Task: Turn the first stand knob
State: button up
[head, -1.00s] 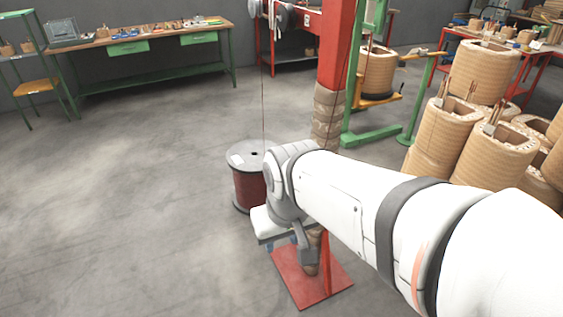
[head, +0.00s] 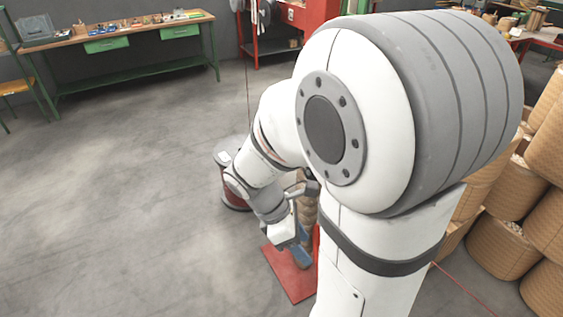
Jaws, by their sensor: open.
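My gripper (head: 286,232) is in the middle of the head view, low over a red base plate (head: 282,270). It is open, though its fingers are small and hard to make out. A small blue part (head: 300,258) shows just below it; I cannot tell whether it belongs to the gripper or the stand. The stand's upright is mostly hidden behind my arm, with a tan wrapped part (head: 309,208) showing beside the gripper. No stand knob can be made out, and contact cannot be told.
A dark red wire spool (head: 236,200) stands behind my forearm. Tan coils (head: 515,190) are stacked at the right. A green-legged workbench (head: 120,35) and a red bench (head: 268,48) stand at the back. The floor at the left is clear.

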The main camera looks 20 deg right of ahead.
jog(key=w+d+f+m+t+h+p, duration=0.1)
jog(key=w+d+f+m+t+h, duration=0.25)
jog(key=m, duration=0.65)
jog(key=w+d+f+m+h+p, duration=0.1)
jog(key=d+f+m+h, duration=0.35)
jog(key=m, duration=0.65)
jog(key=w+d+f+m+t+h+p, duration=0.1)
jog(key=w+f+m+t+h, duration=0.15)
jog(key=f+m+h, duration=0.55)
jog(key=d+r+m+g+y, duration=0.1)
jog(key=d+m+y, duration=0.1)
jog(key=d, duration=0.5)
jog(key=shift+w+r+y+p, duration=0.3)
jog(key=shift+w+r+y, duration=0.1)
jog(key=shift+y, duration=0.1)
jog(key=shift+d, duration=0.1)
jog(key=c, duration=0.9)
jog(key=shift+d, duration=0.1)
jog(key=shift+c, duration=0.2)
